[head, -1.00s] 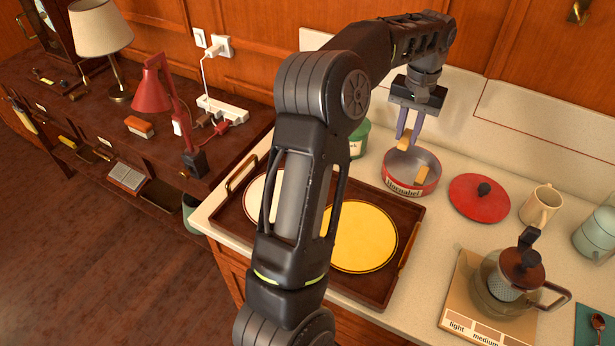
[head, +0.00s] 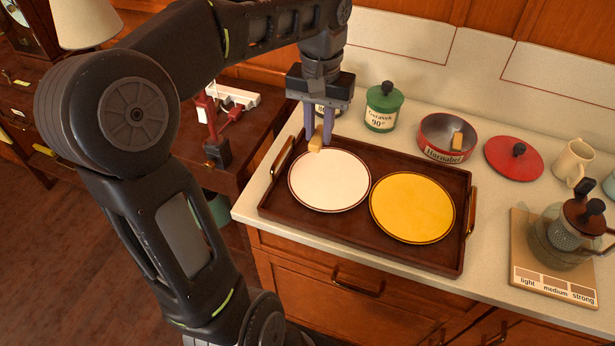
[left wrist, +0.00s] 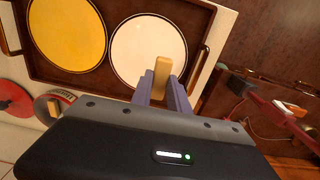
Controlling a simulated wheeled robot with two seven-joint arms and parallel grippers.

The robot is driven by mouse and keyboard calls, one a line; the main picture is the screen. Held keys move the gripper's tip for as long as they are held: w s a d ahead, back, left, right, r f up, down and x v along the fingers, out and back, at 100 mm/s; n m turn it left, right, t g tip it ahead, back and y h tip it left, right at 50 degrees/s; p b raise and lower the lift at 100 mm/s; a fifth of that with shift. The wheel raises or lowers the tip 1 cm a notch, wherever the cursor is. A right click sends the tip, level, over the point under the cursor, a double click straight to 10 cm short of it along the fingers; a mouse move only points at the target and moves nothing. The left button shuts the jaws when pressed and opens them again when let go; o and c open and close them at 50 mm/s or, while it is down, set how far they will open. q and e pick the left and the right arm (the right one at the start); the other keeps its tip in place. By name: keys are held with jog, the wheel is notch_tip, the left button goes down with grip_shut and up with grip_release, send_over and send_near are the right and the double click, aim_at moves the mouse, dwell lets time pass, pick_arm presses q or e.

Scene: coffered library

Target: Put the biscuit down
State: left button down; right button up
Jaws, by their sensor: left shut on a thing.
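My left gripper (head: 318,140) is shut on a tan biscuit (head: 316,143) at the back left of the white plate (head: 330,181). In the left wrist view the biscuit (left wrist: 162,77) sticks out from between the fingers, over the edge of the white plate (left wrist: 140,50). I cannot tell whether it touches the plate. The white plate and a yellow plate (head: 412,208) lie side by side on a dark wooden tray (head: 360,240). An open red tin (head: 440,155) holds another biscuit (head: 457,141). My right gripper is out of view.
A green canister (head: 382,108) stands behind the tray. A red lid (head: 514,158), a cream mug (head: 573,160) and a glass coffee press (head: 565,235) are to the right. A desk with a power strip (head: 233,96) is at the left.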

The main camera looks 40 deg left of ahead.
pick_arm(q)
jog(key=shift+w+d, duration=0.1)
send_over(318, 174)
jog(key=shift+f, duration=3.1)
jog(key=shift+f+p, duration=0.3)
jog(key=shift+f, duration=1.6)
jog(key=shift+d+f, duration=0.1)
jog(key=c, duration=1.3)
grip_release()
notch_tip(318, 174, up, 12)
jog(key=shift+r, duration=0.15)
